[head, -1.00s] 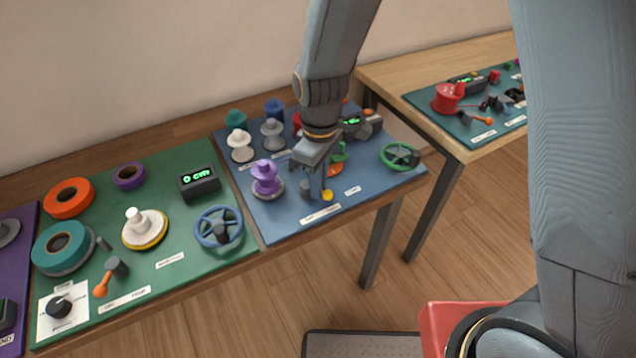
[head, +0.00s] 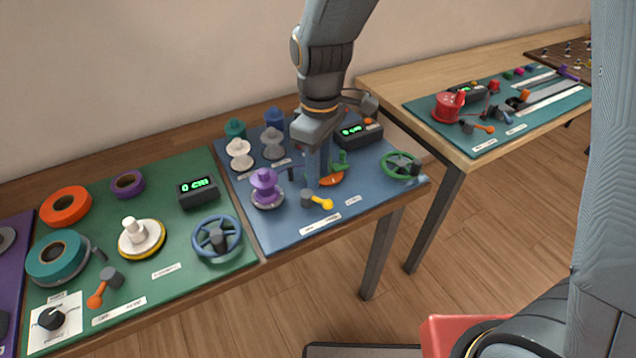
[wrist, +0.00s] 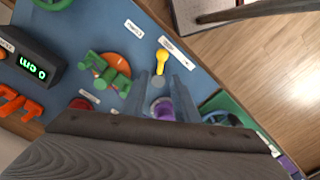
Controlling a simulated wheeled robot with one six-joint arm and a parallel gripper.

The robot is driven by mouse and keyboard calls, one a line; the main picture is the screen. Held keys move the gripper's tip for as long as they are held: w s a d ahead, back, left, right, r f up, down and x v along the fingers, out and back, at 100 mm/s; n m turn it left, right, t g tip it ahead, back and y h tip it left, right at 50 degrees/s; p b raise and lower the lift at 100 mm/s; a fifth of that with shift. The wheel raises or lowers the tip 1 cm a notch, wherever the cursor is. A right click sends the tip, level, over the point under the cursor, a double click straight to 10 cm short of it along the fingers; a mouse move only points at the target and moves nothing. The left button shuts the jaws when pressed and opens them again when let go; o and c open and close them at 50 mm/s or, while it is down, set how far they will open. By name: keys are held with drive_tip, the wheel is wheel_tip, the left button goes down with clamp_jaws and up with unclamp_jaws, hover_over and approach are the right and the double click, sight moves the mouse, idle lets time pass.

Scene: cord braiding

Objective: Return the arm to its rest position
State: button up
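My gripper (head: 318,180) hangs fingers down over the blue board (head: 285,222) on the long wooden table. Its fingers also show in the wrist view (wrist: 162,78), apart with nothing held between them. The yellow-tipped lever (head: 322,203) lies just in front of the fingers in the head view and shows beyond the fingertips in the wrist view (wrist: 161,60). The purple spool (head: 264,187) stands to the left of the gripper. The orange disc with the green clamp (head: 334,179) is close behind and to the right, partly hidden by the fingers.
A display box (head: 357,134) and a green handwheel (head: 401,164) stand on the right of the blue board. White spools stand at its back left. A green board (head: 170,285) with tape rolls lies left. A second table (head: 455,150) stands right, across a gap.

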drive_tip(key=shift+r, duration=0.5)
drive_tip(key=shift+d, duration=0.15)
